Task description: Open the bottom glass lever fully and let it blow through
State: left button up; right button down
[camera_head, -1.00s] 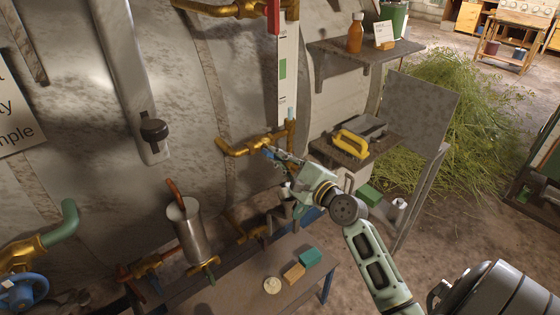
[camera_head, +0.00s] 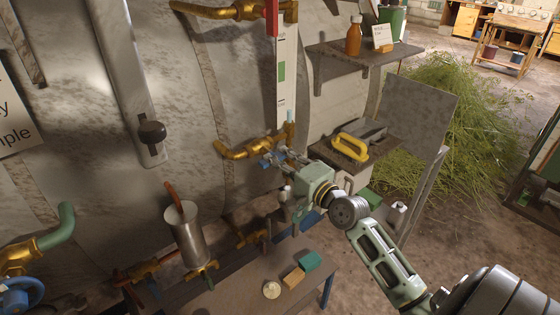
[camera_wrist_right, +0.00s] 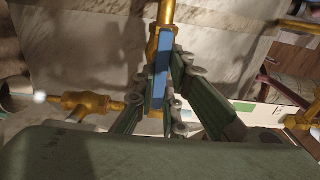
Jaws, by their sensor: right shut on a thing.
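The bottom glass lever is a blue flat bar (camera_wrist_right: 162,70) on a brass fitting, seen upright in the right wrist view. In the head view its brass fitting (camera_head: 235,152) sits at the foot of the gauge strip (camera_head: 284,75), which has a green band. My right gripper (camera_head: 273,158) is at this fitting; its fingers cover most of the lever there. In the right wrist view the gripper (camera_wrist_right: 163,92) has its two fingers closed on either side of the blue lever. Steam or water blowing through is not visible. My left gripper is out of view.
A red lever (camera_head: 272,18) is on the upper brass fitting. A shelf (camera_head: 340,56) with an amber bottle (camera_head: 354,36) is to the right. A yellow-handled thing (camera_head: 350,147) rests below it. A metal cup (camera_head: 187,235) and a low bench (camera_head: 245,288) are below left.

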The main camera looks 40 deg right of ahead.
jog(key=shift+f, duration=0.1)
dwell(0.4)
jog(key=c, duration=1.8)
grip_release()
jog(key=s, duration=1.2)
jog(key=shift+d, duration=0.4)
